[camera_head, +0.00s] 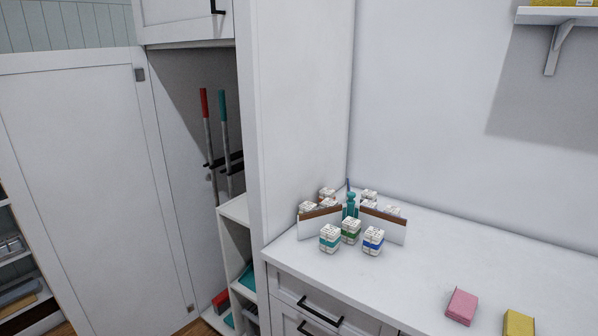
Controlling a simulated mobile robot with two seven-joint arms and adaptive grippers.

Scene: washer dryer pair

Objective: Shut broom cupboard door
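The tall white broom cupboard door (85,190) stands wide open on the left, swung out from the cupboard. Its panelled face is toward me, and hinges show along its right edge. The open cupboard (180,110) holds two long-handled tools, one with a red-topped handle (205,118) and one with a teal-topped handle (224,120). Shelves (236,210) with teal and red items stand at its lower right. Neither of my grippers shows in the head view.
A white counter (440,260) with drawers (310,310) fills the right. On it are several small boxes (351,230), a pink block (461,306) and a yellow block (518,323). An upper cupboard (180,18) is above the opening. Another shelf unit (15,260) stands far left.

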